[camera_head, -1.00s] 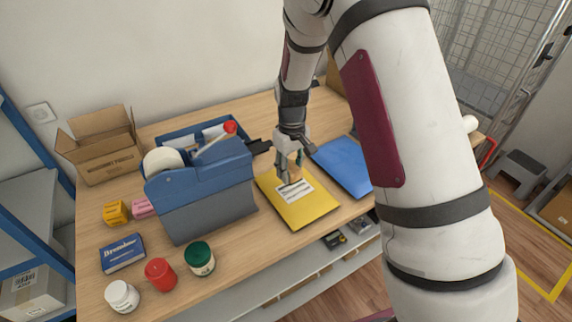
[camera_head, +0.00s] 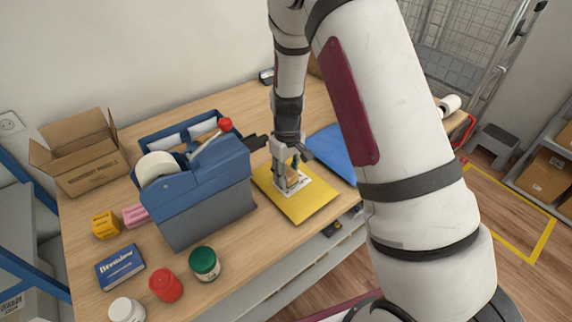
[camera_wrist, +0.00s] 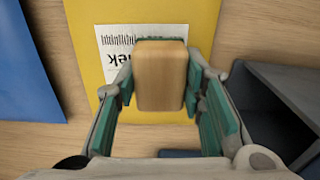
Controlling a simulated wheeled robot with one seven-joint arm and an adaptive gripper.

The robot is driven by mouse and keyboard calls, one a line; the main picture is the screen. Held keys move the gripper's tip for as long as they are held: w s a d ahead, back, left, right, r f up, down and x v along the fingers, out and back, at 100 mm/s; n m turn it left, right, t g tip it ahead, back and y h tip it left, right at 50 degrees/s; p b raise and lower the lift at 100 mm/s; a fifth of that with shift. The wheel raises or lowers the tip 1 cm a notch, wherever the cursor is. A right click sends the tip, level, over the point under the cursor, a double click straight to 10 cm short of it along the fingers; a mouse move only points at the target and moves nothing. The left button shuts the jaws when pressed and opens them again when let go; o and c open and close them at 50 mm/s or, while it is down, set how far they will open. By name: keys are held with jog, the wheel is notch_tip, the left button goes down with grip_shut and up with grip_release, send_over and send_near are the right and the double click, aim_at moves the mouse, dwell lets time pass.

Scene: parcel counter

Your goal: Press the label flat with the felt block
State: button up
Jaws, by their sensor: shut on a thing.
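A yellow envelope (camera_head: 312,208) lies flat on the wooden counter. A white label (camera_head: 303,185) with black print is on it; in the wrist view part of the label (camera_wrist: 115,44) shows, the rest hidden behind the block. My gripper (camera_head: 290,184) is over the label. In the wrist view my gripper (camera_wrist: 160,90) is shut on the felt block, a tan wooden block (camera_wrist: 160,75) with a dark green edge at its far end. The block is over the label; I cannot tell whether its face touches it.
A blue and grey tape dispenser (camera_head: 205,195) stands left of the yellow envelope. A blue envelope (camera_head: 333,150) lies to the right. An open carton (camera_head: 85,165), small boxes and several jars, including a green one (camera_head: 204,264), stand on the left.

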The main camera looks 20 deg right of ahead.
jog(key=shift+f, duration=0.55)
jog(key=shift+f, duration=0.55)
dwell(0.4)
jog(key=shift+r+p, duration=0.6)
jog(key=shift+r, duration=2.45)
jog(key=d, duration=0.1)
jog(key=w+d+b, duration=0.1)
jog(key=d+b, duration=0.1)
jog(key=shift+w+d+r, duration=0.3)
jog(key=shift+d, duration=0.05)
jog(key=shift+f+b, duration=0.75)
jog(key=shift+f, duration=2.05)
